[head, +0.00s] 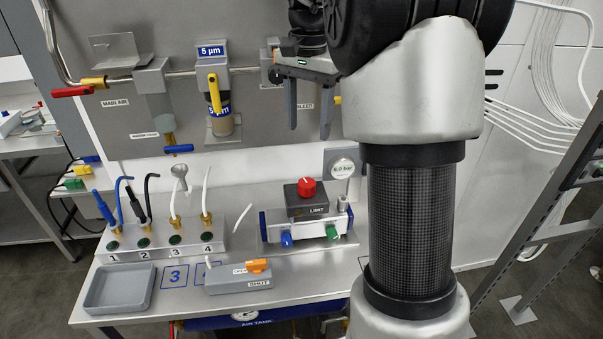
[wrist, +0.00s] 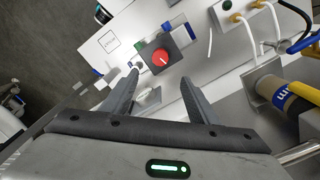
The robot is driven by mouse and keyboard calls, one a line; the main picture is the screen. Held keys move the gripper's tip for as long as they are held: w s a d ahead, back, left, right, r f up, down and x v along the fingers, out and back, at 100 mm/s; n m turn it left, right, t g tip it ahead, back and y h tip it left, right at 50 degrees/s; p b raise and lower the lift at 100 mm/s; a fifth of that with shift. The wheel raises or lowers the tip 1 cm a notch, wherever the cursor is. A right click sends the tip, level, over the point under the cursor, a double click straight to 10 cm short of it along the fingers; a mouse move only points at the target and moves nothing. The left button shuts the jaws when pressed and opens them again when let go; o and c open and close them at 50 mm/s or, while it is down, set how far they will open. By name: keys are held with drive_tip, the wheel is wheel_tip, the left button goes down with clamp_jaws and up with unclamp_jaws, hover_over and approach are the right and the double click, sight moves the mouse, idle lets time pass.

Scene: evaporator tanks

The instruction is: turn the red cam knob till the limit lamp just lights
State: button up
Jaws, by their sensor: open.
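The red cam knob (head: 306,187) sits on top of a dark grey block (head: 300,206) labelled LIMIT, on the bench. In the wrist view the knob (wrist: 160,62) shows a white pointer line and lies beyond the fingertips, between them. I cannot make out a lit limit lamp in either view. My gripper (head: 309,132) is open and empty, fingers pointing down, above the knob and apart from it. The wrist view shows its two fingers (wrist: 160,78) spread with nothing between them.
Blue and green fittings (head: 333,232) flank the LIMIT unit's front. A round gauge (head: 343,168) stands behind it. A hose block (head: 165,240) and an orange-handled valve (head: 257,266) are nearby. A grey tray (head: 88,300) lies at left. The filter (head: 219,100) hangs on the panel.

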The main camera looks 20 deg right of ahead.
sight(307, 182)
wheel_tip(307, 182, down, 15)
drive_tip(key=shift+f+b, duration=0.15)
drive_tip(key=shift+b, duration=0.55)
drive_tip(key=shift+c, duration=0.2)
